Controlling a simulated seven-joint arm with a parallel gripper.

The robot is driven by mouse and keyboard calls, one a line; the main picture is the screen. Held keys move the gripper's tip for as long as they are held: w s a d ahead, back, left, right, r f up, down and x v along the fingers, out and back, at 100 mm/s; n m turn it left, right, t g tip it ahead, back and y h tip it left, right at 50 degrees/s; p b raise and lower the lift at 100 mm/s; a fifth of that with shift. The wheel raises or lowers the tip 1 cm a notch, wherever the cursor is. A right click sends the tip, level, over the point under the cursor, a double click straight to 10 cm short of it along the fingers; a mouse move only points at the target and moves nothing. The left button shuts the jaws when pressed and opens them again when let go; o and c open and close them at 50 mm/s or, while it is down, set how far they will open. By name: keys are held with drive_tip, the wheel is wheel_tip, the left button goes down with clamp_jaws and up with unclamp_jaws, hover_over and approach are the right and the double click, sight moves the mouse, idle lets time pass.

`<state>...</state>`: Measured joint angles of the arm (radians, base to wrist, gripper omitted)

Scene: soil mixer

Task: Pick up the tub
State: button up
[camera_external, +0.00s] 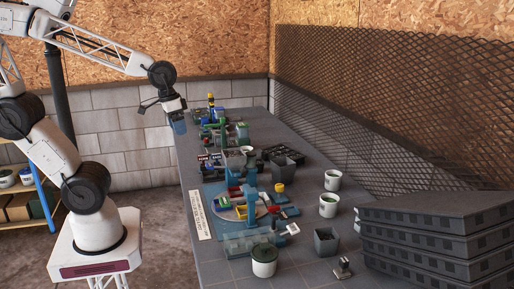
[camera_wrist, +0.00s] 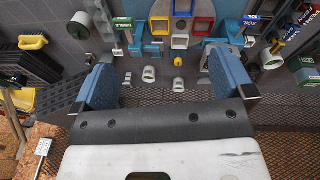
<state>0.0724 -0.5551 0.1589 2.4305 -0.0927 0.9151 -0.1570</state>
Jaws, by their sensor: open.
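Several white tubs stand on the grey workbench in the external view: one by the mesh (camera_external: 332,181), one just in front of it with green contents (camera_external: 328,206), one with a dark green top at the near edge (camera_external: 264,262), and a smaller one farther back (camera_external: 246,150). I cannot tell which is the task's tub. My gripper (camera_external: 179,125) hangs above the bench's far left edge, apart from all of them. In the wrist view my gripper (camera_wrist: 160,75) has its blue fingers wide apart with nothing held between them. A white tub (camera_wrist: 272,56) shows to the right of the fingers.
Dark grey stacked trays (camera_external: 440,235) fill the near right corner. A dark mesh screen (camera_external: 390,110) borders the bench's right side. A blue round station with coloured bins (camera_external: 245,207) takes up the middle. Grey square pots (camera_external: 326,242) stand nearby. Space above the bench is open.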

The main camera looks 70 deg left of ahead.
drive_tip(key=w+d+f+n+g+h, duration=0.1)
drive_tip(key=w+d+f+n, duration=0.2)
drive_tip(key=w+d, duration=0.55)
drive_tip(key=n+g+h, duration=0.2)
drive_tip(key=n+g, duration=0.1)
drive_tip(key=n, duration=0.6)
approach(265, 244)
drive_tip(key=x, duration=0.4)
drive_tip(key=shift+s+a+f, duration=0.15)
drive_tip(key=shift+a+f, duration=0.05)
drive_tip(key=shift+f, duration=0.15)
drive_tip(key=shift+d+f, duration=0.25)
drive_tip(key=shift+f, duration=0.05)
drive_tip(key=shift+f, duration=0.1)
drive_tip(key=shift+x, duration=1.2)
drive_tip(key=shift+d, duration=0.1)
